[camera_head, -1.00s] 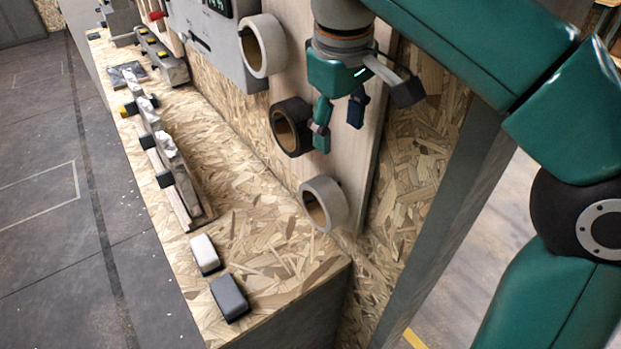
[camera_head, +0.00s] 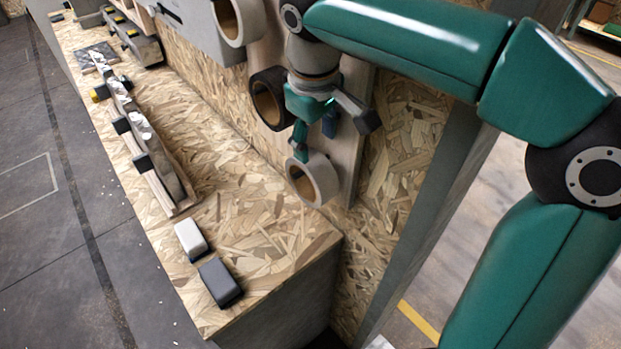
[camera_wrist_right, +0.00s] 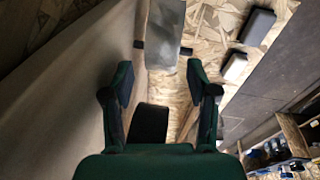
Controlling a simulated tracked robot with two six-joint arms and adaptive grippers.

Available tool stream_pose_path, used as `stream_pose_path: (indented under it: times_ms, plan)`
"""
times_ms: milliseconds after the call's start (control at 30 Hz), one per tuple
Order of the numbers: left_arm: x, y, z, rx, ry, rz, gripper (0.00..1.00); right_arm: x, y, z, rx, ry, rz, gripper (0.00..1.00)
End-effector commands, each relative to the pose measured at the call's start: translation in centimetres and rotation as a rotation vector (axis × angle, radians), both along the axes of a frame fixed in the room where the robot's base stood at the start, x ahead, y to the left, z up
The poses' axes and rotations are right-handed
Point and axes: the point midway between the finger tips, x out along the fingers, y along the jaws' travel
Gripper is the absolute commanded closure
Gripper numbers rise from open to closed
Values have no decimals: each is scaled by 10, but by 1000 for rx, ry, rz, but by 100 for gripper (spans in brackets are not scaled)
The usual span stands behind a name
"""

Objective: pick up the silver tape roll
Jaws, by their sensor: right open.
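The silver tape roll (camera_head: 320,178) is the lowest of three rolls sticking out from a pale upright board. Its open end faces left and toward the camera. My right gripper (camera_head: 315,140) is open and empty, pointing down just above it. One finger overlaps the roll's upper rim in the head view; I cannot tell if they touch. In the right wrist view the silver roll (camera_wrist_right: 165,35) lies beyond the open fingertips (camera_wrist_right: 160,82). The black roll (camera_wrist_right: 148,122) shows between the fingers, close to the palm. My left gripper is not in view.
The black roll (camera_head: 269,97) is beside the gripper, with a pale roll (camera_head: 238,20) higher up. The pale board (camera_head: 348,165) is right behind the rolls. A white block (camera_head: 190,240) and a dark grey block (camera_head: 220,283) lie on the chipboard bench (camera_head: 260,235), whose middle is clear.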

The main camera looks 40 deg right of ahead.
Motion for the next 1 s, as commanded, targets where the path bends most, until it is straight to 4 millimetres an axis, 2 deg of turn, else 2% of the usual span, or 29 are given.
stream_pose_path:
  times_ms: [400,667,767,900,933,1000]
  plan:
    - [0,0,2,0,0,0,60,14,-3,-47,-2,4,-2,42]
    - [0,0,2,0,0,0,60,14,-3,-50,0,2,0,42]
    - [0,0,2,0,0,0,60,14,-3,-50,0,2,0,55]
    - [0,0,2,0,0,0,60,14,-3,-50,0,2,0,78]
    - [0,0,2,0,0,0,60,14,-3,-50,0,2,0,82]
    - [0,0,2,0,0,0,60,14,-3,-50,0,1,0,82]
